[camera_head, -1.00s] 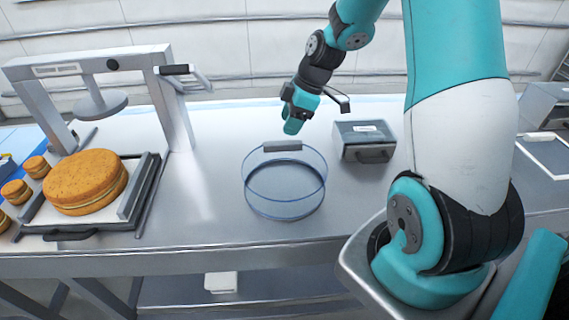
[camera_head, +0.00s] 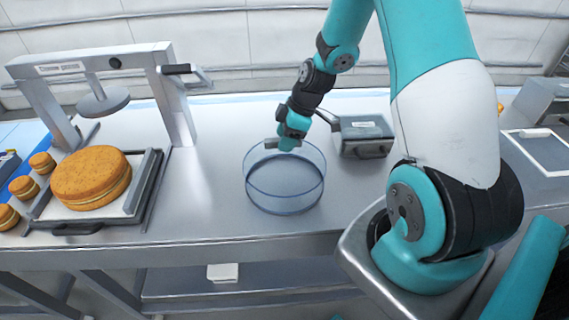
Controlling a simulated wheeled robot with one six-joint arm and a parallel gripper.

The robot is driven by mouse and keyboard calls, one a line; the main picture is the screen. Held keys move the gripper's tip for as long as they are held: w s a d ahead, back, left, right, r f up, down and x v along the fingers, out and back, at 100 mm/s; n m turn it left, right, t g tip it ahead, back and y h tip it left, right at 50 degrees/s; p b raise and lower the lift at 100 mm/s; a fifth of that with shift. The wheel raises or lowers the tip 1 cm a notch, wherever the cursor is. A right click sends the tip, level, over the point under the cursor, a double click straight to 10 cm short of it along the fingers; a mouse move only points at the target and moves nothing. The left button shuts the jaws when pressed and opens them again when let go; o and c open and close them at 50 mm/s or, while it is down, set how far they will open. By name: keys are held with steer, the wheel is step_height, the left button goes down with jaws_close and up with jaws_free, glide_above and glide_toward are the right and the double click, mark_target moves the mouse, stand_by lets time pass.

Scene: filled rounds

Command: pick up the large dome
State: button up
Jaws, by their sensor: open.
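The large dome (camera_head: 268,196) is a clear, round, drum-shaped cover with a thin blue rim, standing upright on the steel table. It has a grey bar-like handle (camera_head: 270,144) at its top, whose right part is hidden behind my gripper. My gripper (camera_head: 287,147) is teal and black and points down at the dome's top, right at the handle in the picture. It is open. I cannot tell whether its fingers stand around the handle or just beside it. The dome rests on the table.
A grey box with a handle (camera_head: 364,138) stands close to the right of the dome. On the left, a large round cake (camera_head: 91,179) lies on a tray under a grey press frame (camera_head: 174,105), with several small cakes beside it. The table between tray and dome is clear.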

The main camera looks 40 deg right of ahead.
steer(key=shift+f, duration=0.2)
jaws_close()
steer(key=shift+r, duration=0.15)
